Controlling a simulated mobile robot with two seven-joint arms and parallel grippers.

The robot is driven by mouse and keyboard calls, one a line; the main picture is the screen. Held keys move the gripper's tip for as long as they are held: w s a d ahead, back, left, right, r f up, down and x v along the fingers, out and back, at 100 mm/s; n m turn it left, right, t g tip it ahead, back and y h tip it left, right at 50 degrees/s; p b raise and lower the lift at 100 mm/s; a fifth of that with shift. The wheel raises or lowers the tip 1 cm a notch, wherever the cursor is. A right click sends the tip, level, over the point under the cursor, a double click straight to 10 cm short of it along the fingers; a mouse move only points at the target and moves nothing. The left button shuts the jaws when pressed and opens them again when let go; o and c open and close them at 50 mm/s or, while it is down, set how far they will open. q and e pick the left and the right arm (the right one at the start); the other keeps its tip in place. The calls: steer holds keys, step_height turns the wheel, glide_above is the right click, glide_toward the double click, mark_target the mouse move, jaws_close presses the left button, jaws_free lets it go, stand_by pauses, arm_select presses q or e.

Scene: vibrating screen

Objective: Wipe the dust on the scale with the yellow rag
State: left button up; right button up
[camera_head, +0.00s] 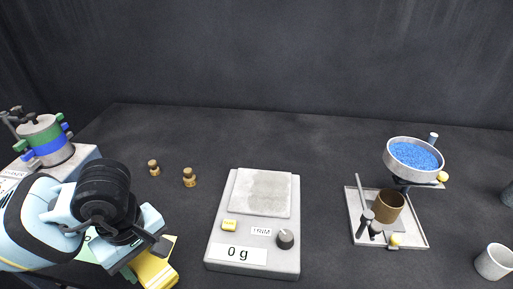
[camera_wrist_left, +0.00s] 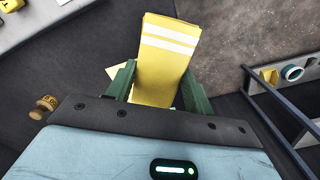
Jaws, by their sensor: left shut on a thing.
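The scale (camera_head: 226,230) stands in the middle of the table in the head view. It has a display reading 0 g, a knob and a yellow button. Its square plate (camera_head: 262,193) looks grey and mottled, as with dust. The yellow rag (camera_wrist_left: 165,55) has two white stripes and lies between the green fingers of my left gripper (camera_wrist_left: 157,92) in the left wrist view. In the head view the rag (camera_head: 156,270) hangs at the lower left, left of the scale and apart from it. My left gripper is shut on the rag. My right gripper is not in view.
Two small corked brown weights (camera_head: 189,177) (camera_head: 154,168) stand left of the scale. At right are a tray (camera_head: 412,239) with a stand, a brown cup (camera_head: 388,206) and a bowl of blue grains (camera_head: 413,157). A white cup (camera_head: 494,262) is at the lower right. A cylindrical device (camera_head: 45,140) is far left.

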arm_select(q)
steer(key=m, duration=0.5)
steer(key=shift+w+d+m, duration=0.3)
steer(key=shift+w+m, duration=0.05)
steer(key=shift+m, duration=0.05)
steer(key=m, duration=0.5)
steer(key=shift+w+d, duration=0.2)
steer(key=shift+w, duration=0.1)
steer(key=shift+s, duration=0.15)
